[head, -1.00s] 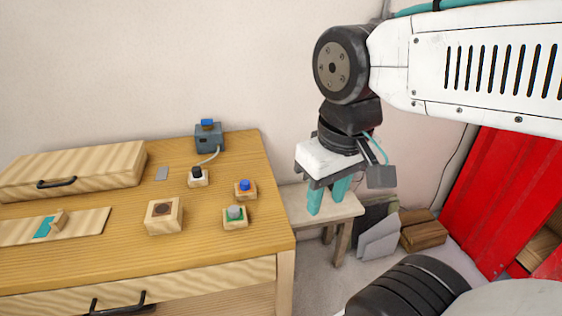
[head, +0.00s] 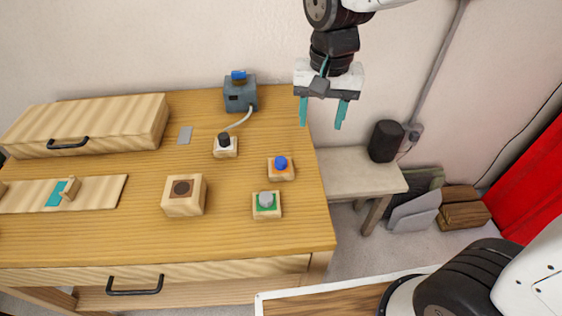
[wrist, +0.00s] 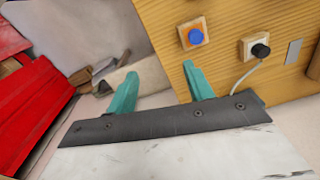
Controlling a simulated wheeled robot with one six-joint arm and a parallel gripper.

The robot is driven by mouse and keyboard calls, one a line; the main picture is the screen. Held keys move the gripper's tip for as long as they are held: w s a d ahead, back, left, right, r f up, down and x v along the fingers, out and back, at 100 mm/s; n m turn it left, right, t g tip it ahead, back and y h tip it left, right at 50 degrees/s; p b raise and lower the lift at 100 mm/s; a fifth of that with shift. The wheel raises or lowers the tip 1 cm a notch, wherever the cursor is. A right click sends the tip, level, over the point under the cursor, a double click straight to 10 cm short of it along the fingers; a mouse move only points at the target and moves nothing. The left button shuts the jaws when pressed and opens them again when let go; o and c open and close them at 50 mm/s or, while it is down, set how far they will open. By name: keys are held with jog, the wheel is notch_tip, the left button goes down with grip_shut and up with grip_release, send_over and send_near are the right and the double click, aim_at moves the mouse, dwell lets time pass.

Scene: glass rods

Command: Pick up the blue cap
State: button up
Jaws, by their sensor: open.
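A round blue cap (head: 281,163) sits on a small wooden block (head: 288,175) near the table's right edge. In the wrist view the blue cap (wrist: 195,37) is beyond the right fingertip, on its wooden block (wrist: 186,28). My gripper (head: 321,120) is open and empty, with its teal fingers pointing down. In the head view it appears above and to the right of the cap, near the table's back right corner, clearly apart from it. It also shows in the wrist view (wrist: 156,74). Another blue piece (head: 238,75) tops a grey box (head: 240,96) at the back.
A block with a grey knob on green (head: 266,202) stands just in front of the cap's block. A black-knobbed block (head: 225,146) with a cable is behind left. A larger wooden block (head: 184,196) stands left. A low bench (head: 360,173) is right of the table (head: 120,235).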

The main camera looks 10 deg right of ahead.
jog(key=m, duration=0.1)
send_over(281, 160)
jog(key=f, duration=0.5)
jog(key=shift+w+a+f, duration=0.2)
jog(key=shift+f, duration=0.2)
jog(key=shift+a+f, duration=0.15)
jog(key=shift+f, duration=0.2)
jog(key=f, duration=0.7)
jog(key=shift+s+d+f, duration=0.1)
jog(key=shift+s+d, duration=0.15)
jog(key=shift+d, duration=0.05)
jog(key=c, duration=1.1)
jog(key=shift+o, duration=0.2)
